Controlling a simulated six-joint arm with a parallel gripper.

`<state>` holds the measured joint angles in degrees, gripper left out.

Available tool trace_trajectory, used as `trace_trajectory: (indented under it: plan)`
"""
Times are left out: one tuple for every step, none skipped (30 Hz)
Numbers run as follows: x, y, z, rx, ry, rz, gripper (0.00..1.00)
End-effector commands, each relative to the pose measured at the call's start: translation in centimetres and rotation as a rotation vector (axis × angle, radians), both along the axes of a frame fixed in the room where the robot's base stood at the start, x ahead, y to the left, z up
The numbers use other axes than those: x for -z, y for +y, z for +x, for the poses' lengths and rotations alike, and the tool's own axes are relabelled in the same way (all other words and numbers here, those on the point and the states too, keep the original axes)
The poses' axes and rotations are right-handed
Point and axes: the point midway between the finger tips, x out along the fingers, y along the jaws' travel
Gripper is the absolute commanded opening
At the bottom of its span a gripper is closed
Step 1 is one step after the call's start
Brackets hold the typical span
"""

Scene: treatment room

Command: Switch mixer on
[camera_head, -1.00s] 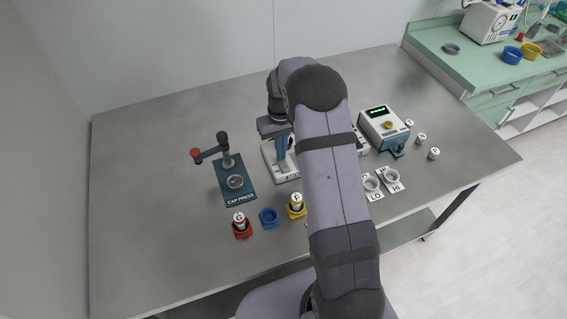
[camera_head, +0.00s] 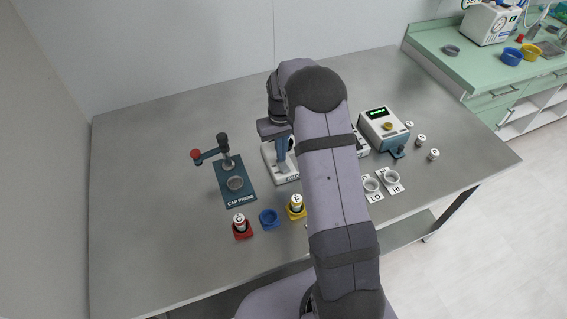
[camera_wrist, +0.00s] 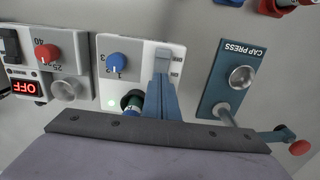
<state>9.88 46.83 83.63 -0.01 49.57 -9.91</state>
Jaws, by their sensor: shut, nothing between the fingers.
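The mixer (camera_wrist: 140,60) is a white box with a blue dial (camera_wrist: 117,63) numbered around it, seen upside down in the wrist view. A dark round part (camera_wrist: 131,99) sits beside the light, partly covered by my gripper. Small labels show at the right edge, too blurred to read surely. My gripper (camera_wrist: 162,55) is shut and empty, its tips over the mixer's face beside these labels; it hides whatever is beneath, and contact cannot be told. In the head view the mixer (camera_head: 270,152) is partly hidden by my gripper (camera_head: 283,160).
A cap press (camera_wrist: 223,88) with a red-knobbed lever stands beside the mixer. On the other side, a white device (camera_wrist: 65,68) has a red dial and a display reading OFF. Red (camera_head: 242,232), blue (camera_head: 269,219) and yellow (camera_head: 297,212) holders stand in front. The table's left is clear.

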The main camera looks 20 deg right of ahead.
Motion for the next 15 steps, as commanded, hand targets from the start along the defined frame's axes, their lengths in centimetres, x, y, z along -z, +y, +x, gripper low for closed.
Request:
trace_trajectory:
  plan:
    - [-0.7,0.0,0.0,0.0,-0.001,0.0,0.0]
    - [-0.9,0.0,0.0,0.0,-0.001,0.0,0.0]
    - [-1.2,0.0,0.0,0.0,-0.001,0.0,0.0]
    - [-1.4,0.0,0.0,0.0,-0.001,0.0,0.0]
    - [-1.6,0.0,0.0,0.0,-0.001,0.0,0.0]
    - [-1.9,0.0,0.1,0.0,-0.002,0.0,0.0]
    - [-2.2,0.0,0.1,0.0,-0.002,0.0,0.0]
    - [-2.4,0.0,0.1,0.0,-0.002,0.0,0.0]
    - [-2.7,0.0,0.1,0.0,-0.002,0.0,0.0]
    - [-2.9,0.0,0.1,0.0,-0.002,0.0,0.0]
    - [-3.1,0.0,0.1,0.0,-0.002,0.0,0.0]
    - [-3.4,0.0,0.1,0.0,-0.002,0.0,0.0]
    - [-3.6,0.0,0.0,0.0,-0.002,0.0,0.0]
    - [-3.8,0.0,0.0,0.0,-0.001,0.0,0.0]
    - [-4.1,0.0,0.0,0.0,-0.001,0.0,0.0]
